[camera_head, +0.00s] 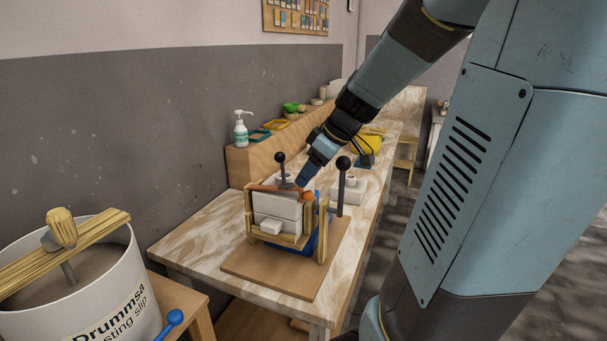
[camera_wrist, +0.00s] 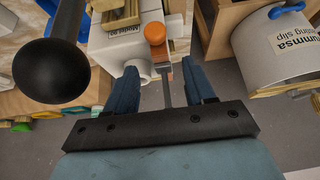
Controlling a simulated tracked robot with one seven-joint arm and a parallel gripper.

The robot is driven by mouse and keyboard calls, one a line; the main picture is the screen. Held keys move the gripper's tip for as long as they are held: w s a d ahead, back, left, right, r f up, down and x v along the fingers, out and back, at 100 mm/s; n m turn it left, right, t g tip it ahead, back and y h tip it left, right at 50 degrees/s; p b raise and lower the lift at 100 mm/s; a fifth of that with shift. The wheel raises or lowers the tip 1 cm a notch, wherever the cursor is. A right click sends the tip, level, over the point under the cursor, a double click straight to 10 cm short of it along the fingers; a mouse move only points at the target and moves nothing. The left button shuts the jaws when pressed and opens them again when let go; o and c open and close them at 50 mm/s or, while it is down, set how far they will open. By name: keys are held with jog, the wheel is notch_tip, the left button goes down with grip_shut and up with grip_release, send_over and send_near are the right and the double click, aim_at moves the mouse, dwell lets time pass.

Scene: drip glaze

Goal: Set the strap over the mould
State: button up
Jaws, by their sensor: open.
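The white mould (camera_head: 277,207) stands in a wooden frame (camera_head: 322,232) on a board on the bench. In the wrist view the mould (camera_wrist: 125,42) is at top centre. An orange-brown strip (camera_head: 265,187), which looks like the strap, runs across the mould's top in the head view. An orange knob (camera_head: 307,196) is near its right end; the knob also shows in the wrist view (camera_wrist: 154,33), beside a thin grey metal strip. My gripper (camera_head: 303,181) is just above this end. Its blue fingers (camera_wrist: 160,88) are apart, with the grey strip between them; contact is unclear.
Black-knobbed levers (camera_head: 343,180) stand upright close to my gripper; one black ball (camera_wrist: 50,68) looms at left in the wrist view. A white bucket of casting slip (camera_head: 85,290) stands front left. A soap bottle (camera_head: 240,130) is on the shelf behind.

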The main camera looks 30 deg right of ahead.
jog(key=v, duration=1.3)
jog(key=shift+r, duration=0.25)
jog(key=shift+s+d, duration=0.1)
jog(key=shift+d, duration=0.05)
jog(key=s+a+f+m+h, duration=0.2)
jog(key=s+a+f+m, duration=0.1)
jog(key=s+a+m, duration=0.1)
jog(key=s+a+f+m+t+h, duration=0.1)
jog(key=s+a+f+m, duration=0.3)
jog(key=a, duration=0.5)
jog(key=shift+s+h, duration=0.6)
jog(key=shift+s, duration=0.3)
